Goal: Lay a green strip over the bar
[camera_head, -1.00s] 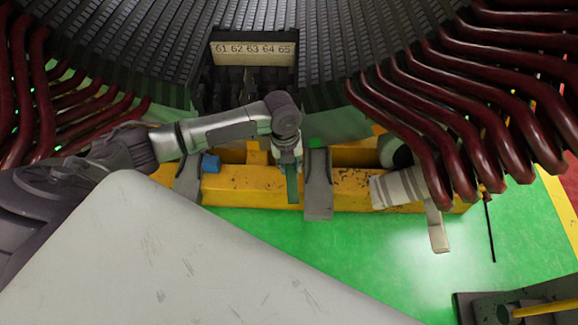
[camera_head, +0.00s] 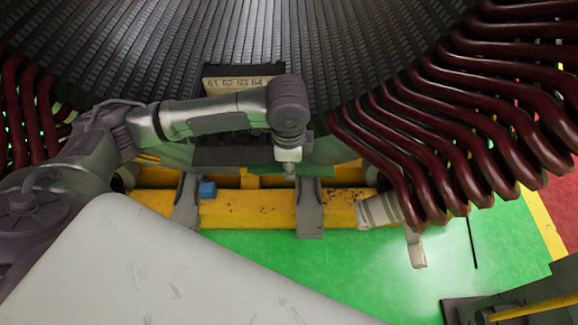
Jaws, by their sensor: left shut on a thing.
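My left gripper (camera_head: 289,168) is in front of the stator, below the number plate, pointing down. It is shut on a green strip (camera_head: 262,169), which shows as a thin green edge beside the fingers, above the yellow beam. The gripper hides part of the strip. Dark red bars (camera_head: 440,135) curve out of the stator on the right, and more (camera_head: 30,115) stand on the left. I cannot tell which bar is the task's bar; the slot area behind my wrist is largely hidden. My right gripper is not in view.
The number plate (camera_head: 240,84) is partly covered by my arm. Green floor (camera_head: 330,265) is open in front.

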